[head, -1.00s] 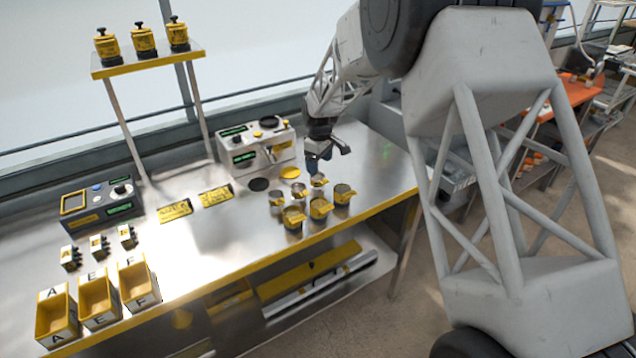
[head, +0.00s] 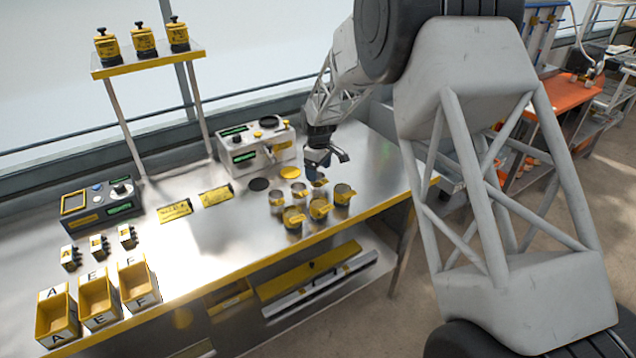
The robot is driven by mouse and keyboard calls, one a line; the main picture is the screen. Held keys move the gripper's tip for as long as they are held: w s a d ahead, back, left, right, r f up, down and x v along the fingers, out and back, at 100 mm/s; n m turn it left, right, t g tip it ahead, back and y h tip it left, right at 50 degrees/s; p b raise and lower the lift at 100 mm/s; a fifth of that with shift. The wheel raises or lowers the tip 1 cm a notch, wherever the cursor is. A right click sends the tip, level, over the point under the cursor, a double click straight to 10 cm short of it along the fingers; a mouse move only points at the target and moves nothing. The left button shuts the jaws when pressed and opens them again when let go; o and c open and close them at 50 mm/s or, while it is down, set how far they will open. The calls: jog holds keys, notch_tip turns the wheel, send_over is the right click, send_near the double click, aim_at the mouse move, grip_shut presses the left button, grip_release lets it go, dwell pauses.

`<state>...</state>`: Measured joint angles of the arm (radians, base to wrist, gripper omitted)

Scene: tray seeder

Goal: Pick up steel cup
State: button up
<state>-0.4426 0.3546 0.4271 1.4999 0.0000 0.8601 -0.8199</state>
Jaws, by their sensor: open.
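Several small cups stand in two rows near the right end of the steel bench. The back row has plain steel-looking cups: a left one (head: 276,202), a middle one (head: 300,192) and a right one partly covered by my gripper. The front row has cups with yellow fronts: a left one (head: 294,218), a middle one (head: 319,209) and a right one (head: 343,195). My gripper (head: 326,167) is open, jaws pointing down, just above or at the right back cup. Whether the fingers are around that cup or touch it, I cannot tell.
A grey machine (head: 256,147) stands behind the cups to the left. A yellow disc (head: 290,172) and a dark disc (head: 258,184) lie between. Yellow bins (head: 97,297) and a control box (head: 100,203) are far left. The bench (head: 385,165) is clear right of the cups.

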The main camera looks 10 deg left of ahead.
jog(key=shift+a+f, duration=0.1)
jog(key=shift+f, duration=2.5)
jog(key=c, duration=1)
jog(key=shift+r, duration=0.1)
notch_tip(320, 180, up, 10)
